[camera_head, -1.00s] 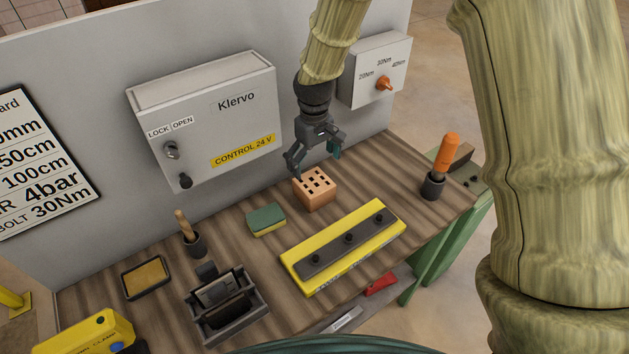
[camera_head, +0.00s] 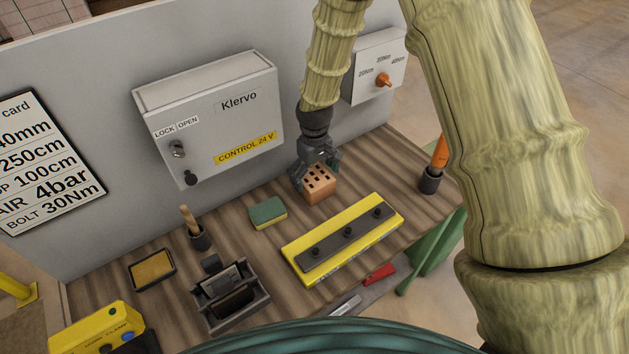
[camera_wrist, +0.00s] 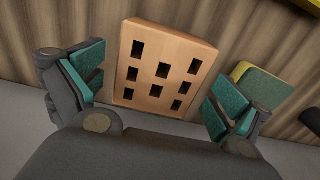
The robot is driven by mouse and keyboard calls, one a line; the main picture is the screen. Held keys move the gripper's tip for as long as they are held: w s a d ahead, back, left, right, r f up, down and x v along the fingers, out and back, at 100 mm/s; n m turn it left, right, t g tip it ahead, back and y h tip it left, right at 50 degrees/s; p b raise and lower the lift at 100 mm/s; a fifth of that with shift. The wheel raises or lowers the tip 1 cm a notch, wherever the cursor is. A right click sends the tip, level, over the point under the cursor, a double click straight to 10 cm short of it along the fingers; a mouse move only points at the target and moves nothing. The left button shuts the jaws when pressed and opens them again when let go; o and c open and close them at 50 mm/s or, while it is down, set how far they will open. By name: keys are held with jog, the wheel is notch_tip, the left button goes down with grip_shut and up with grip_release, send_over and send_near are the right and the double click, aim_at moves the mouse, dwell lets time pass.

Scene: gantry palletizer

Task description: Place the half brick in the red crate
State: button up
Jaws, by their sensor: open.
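The half brick (camera_head: 321,189) is orange-brown with several square holes in its top. It sits on the wooden bench near the grey back panel. My gripper (camera_head: 317,172) is open, just above and behind the brick. In the wrist view the brick (camera_wrist: 163,66) lies between the teal pads of my open gripper (camera_wrist: 158,95), with gaps on both sides. Whether the fingertips are down beside its sides or still above it, I cannot tell. I see no red crate in these views; a small red object (camera_head: 379,273) shows below the bench's front edge.
A green-and-yellow sponge (camera_head: 268,212) lies left of the brick. A yellow block with a dark bar (camera_head: 343,240) lies in front. An orange-handled tool (camera_head: 438,155) stands in a holder at right. The grey control box (camera_head: 212,120) is on the panel behind.

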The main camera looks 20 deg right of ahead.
aim_at(314, 176)
jog(key=shift+f+p, duration=0.7)
jog(key=shift+f, duration=1)
jog(key=c, duration=1.5)
jog(key=shift+w+r+b, duration=0.15)
jog(key=shift+r+b, duration=0.35)
jog(key=shift+r, duration=0.4)
jog(key=shift+r+b, duration=1.45)
jog(key=shift+r, duration=2.75)
